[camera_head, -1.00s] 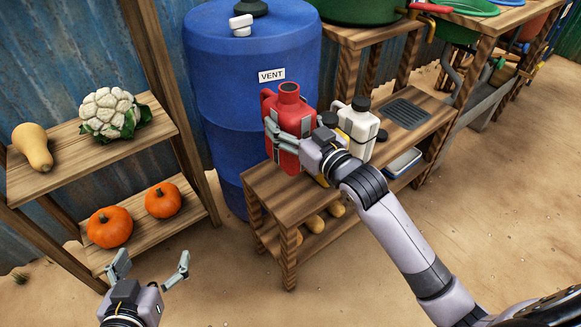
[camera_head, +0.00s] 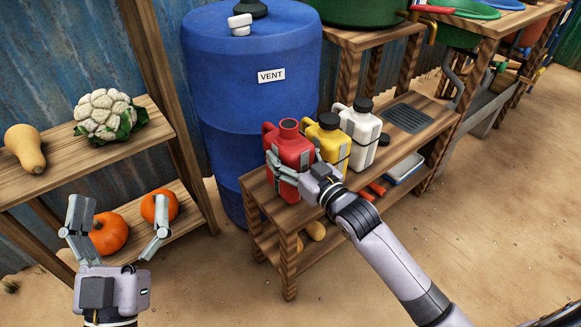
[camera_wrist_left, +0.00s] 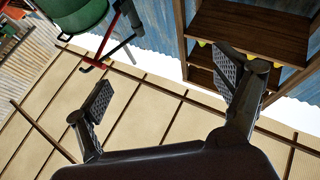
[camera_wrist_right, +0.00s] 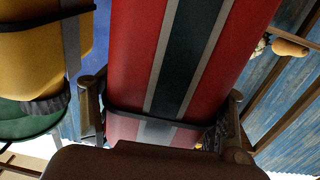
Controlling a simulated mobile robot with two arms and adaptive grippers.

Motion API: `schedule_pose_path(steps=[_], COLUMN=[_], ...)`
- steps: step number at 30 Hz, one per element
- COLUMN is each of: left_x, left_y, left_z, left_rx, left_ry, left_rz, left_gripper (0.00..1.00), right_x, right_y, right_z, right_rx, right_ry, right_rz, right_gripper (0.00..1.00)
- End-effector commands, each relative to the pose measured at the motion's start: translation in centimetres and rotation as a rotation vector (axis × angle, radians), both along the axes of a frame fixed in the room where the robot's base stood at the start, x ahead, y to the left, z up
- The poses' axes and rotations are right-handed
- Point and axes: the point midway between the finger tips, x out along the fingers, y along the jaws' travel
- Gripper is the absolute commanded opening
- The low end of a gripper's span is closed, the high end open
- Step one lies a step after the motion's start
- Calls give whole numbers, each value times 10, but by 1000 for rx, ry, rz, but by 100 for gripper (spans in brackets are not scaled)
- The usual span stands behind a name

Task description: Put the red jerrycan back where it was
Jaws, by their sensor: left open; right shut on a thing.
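The red jerrycan (camera_head: 292,153) is upright at the left end of the wooden bench (camera_head: 262,189), left of the yellow jerrycan (camera_head: 328,138) and the white jerrycan (camera_head: 361,128). Its neck looks uncapped. My right gripper (camera_head: 296,170) is shut around its body from the front. In the right wrist view the red jerrycan (camera_wrist_right: 180,55) fills the space between the fingers, with the yellow jerrycan (camera_wrist_right: 30,60) beside it. I cannot tell whether its base touches the bench. My left gripper (camera_head: 118,228) is open and empty in front of the shelf.
A blue barrel (camera_head: 250,110) labelled VENT stands close behind the bench. A dark cap (camera_head: 384,139) and a dark grate (camera_head: 407,118) are on the bench's right part. Shelves at left hold a cauliflower (camera_head: 106,114), a squash (camera_head: 25,148) and pumpkins (camera_head: 159,206).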

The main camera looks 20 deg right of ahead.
Motion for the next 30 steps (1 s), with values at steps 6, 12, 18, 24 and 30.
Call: schedule_pose_path(steps=[6, 12, 18, 24, 30], left_x=[-15, -35, -43, -43, -44], left_y=[1, 3, 4, 4, 5], left_z=[20, 41, 48, 48, 49], left_rx=[-41, -86, -101, -101, -102], left_ry=[-143, -294, -344, -343, -348], left_rz=[-8, -16, -19, -19, -19], left_gripper=[88, 88, 88, 88, 88], right_x=[0, 0, 0, 0, 0], right_y=[0, 0, 0, 0, 0], right_z=[-13, -27, -30, -30, -37], right_rx=[2, 2, 2, 2, 0], right_ry=[-10, -10, -11, -11, 0], right_rz=[1, 1, 1, 1, 0], right_gripper=[5, 5, 5, 4, 70])
